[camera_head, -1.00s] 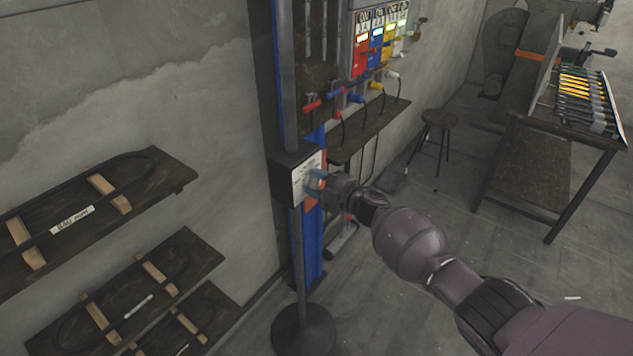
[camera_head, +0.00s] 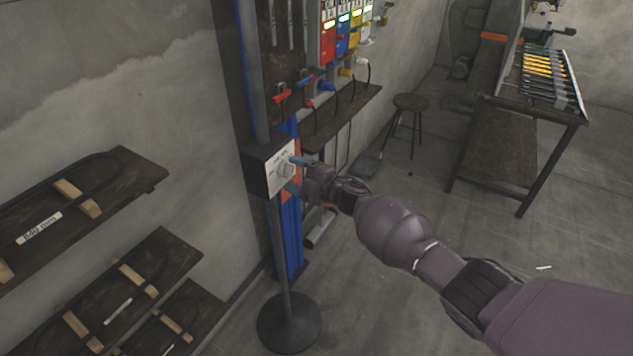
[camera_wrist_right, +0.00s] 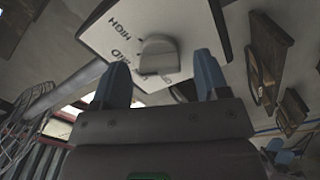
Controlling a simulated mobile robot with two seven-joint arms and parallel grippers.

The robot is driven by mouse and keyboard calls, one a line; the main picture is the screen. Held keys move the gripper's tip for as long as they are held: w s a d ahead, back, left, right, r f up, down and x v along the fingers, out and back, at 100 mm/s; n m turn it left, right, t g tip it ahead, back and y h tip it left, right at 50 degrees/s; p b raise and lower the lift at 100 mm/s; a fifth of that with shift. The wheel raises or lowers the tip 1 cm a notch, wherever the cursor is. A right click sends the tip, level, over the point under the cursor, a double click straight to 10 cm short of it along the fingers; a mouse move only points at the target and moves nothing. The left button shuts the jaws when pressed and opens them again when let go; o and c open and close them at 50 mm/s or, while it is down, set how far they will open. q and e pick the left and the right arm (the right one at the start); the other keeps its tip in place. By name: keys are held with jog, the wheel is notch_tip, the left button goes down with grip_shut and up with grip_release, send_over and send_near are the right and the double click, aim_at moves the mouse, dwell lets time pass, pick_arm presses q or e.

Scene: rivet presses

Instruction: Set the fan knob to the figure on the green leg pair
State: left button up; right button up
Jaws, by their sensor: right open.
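The fan knob (camera_head: 285,171) is on the white face of a dark box (camera_head: 259,177) on a stand. In the right wrist view the knob (camera_wrist_right: 158,55) is a pale rounded block, with "HIGH" and what looks like "MID" printed to its left. My right gripper (camera_head: 298,174) is at the panel. Its blue fingers are open in the right wrist view (camera_wrist_right: 160,80), one to either side below the knob, with no grip on it visible. I cannot make out a green leg pair or its figure. My left gripper is out of view.
Dark wall shelves (camera_head: 150,265) hold bent hoops at left. Red, blue, yellow and pale panels (camera_head: 340,35) with hoses stand behind the box, above a dark shelf (camera_head: 360,105). A stool (camera_head: 410,103) and a bench (camera_head: 500,150) stand at right.

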jog(key=v, duration=0.9)
jog(key=shift+s, duration=0.15)
jog(key=shift+d, duration=0.15)
